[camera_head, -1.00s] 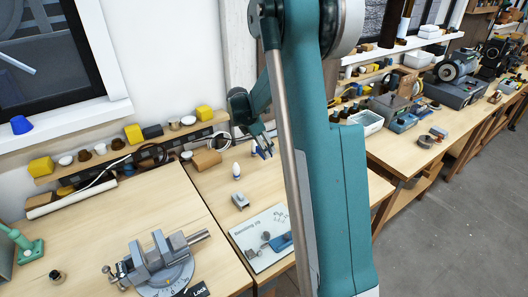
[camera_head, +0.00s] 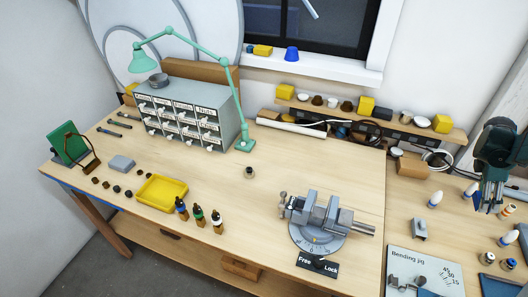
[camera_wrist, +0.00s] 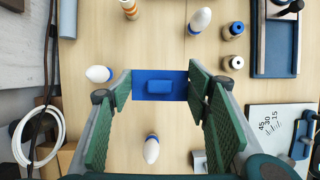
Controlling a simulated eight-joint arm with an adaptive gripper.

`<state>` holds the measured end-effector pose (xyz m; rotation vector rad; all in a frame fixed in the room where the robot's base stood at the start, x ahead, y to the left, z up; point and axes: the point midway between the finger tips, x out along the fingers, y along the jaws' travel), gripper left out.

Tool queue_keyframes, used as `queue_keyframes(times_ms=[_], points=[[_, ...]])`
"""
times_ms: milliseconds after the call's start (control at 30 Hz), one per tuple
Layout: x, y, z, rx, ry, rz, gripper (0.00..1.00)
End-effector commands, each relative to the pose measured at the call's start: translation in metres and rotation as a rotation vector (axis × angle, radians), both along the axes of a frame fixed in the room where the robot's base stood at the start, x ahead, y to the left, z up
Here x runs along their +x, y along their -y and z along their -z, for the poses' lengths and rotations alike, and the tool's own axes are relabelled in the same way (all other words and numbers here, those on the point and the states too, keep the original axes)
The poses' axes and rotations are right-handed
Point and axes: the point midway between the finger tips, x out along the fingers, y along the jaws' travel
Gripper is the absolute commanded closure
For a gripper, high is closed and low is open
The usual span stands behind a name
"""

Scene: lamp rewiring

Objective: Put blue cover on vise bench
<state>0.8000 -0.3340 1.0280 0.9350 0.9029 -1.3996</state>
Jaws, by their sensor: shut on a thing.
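The blue cover (camera_wrist: 160,85), a flat blue plate with a raised block, is between the green finger pads of my gripper (camera_wrist: 160,98) in the wrist view. My gripper is shut on it by its two ends, above the bench right of the vise bench. In the head view my gripper (camera_head: 488,206) is at the right edge, and the cover is hard to make out there. The vise bench (camera_head: 270,178) is the wooden bench at the centre and left. The grey vise (camera_head: 322,218) stands near its right front side.
The vise bench also holds a green lamp (camera_head: 240,105), a drawer cabinet (camera_head: 190,110), a yellow tray (camera_head: 162,192) and several small bottles (camera_head: 200,219). White-tipped bulbs (camera_wrist: 200,19) and a bending jig (camera_head: 425,275) are near my gripper.

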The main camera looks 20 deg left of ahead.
Motion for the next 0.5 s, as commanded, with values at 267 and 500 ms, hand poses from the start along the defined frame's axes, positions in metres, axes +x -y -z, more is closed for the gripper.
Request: queue_keyframes(times_ms=[267,500], points=[[0.000,0.000,-0.013,0.000,0.000,0.000,0.65],[0.000,0.000,-0.052,0.000,0.000,0.000,0.65]])
